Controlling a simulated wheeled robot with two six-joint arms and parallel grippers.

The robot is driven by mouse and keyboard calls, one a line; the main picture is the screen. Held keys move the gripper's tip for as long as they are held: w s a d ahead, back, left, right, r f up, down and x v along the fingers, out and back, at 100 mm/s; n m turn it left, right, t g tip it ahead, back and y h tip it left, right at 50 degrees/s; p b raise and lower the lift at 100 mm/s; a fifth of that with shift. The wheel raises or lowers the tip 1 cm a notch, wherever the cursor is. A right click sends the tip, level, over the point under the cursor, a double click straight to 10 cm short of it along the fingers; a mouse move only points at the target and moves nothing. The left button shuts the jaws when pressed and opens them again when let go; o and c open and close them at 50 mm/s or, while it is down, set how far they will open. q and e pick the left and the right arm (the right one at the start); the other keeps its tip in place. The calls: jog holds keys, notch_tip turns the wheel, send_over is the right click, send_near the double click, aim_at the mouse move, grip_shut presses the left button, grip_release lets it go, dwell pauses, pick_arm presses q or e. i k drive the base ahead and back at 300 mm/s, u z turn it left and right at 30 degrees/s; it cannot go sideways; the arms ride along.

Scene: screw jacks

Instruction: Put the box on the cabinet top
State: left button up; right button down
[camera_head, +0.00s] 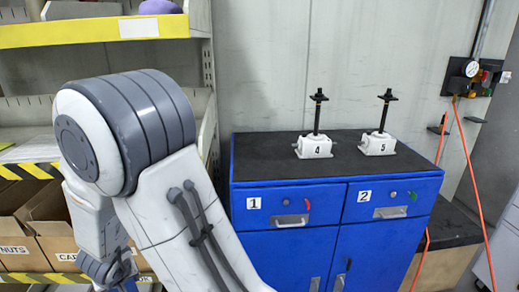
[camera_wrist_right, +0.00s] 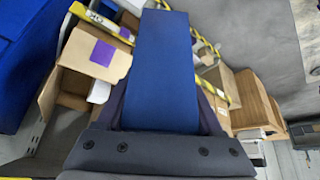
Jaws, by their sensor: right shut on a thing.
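The blue cabinet (camera_head: 283,240) stands right of centre in the head view. Its dark top (camera_head: 262,157) carries two white screw jacks with black spindles, marked 4 (camera_head: 314,147) and 5 (camera_head: 377,144). In the right wrist view my right gripper (camera_wrist_right: 165,115) is shut on a long blue thing (camera_wrist_right: 165,70), which seems to be the box. Its far end reaches up to the top of that view, and the dark gripper body hides its near end. My left gripper does not show. The head view shows no box and no gripper fingertips.
A shelf with a yellow edge (camera_head: 92,31) and cardboard bins (camera_head: 52,225) stands at the left. One of my arms blocks much of the view there. An orange cable (camera_head: 474,175) hangs at the right. The cabinet top has bare room in front-left of jack 4.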

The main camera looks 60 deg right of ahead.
aim_at(260, 160)
jog(key=u, duration=0.75)
jog(key=i, duration=0.65)
jog(key=z, duration=2.3)
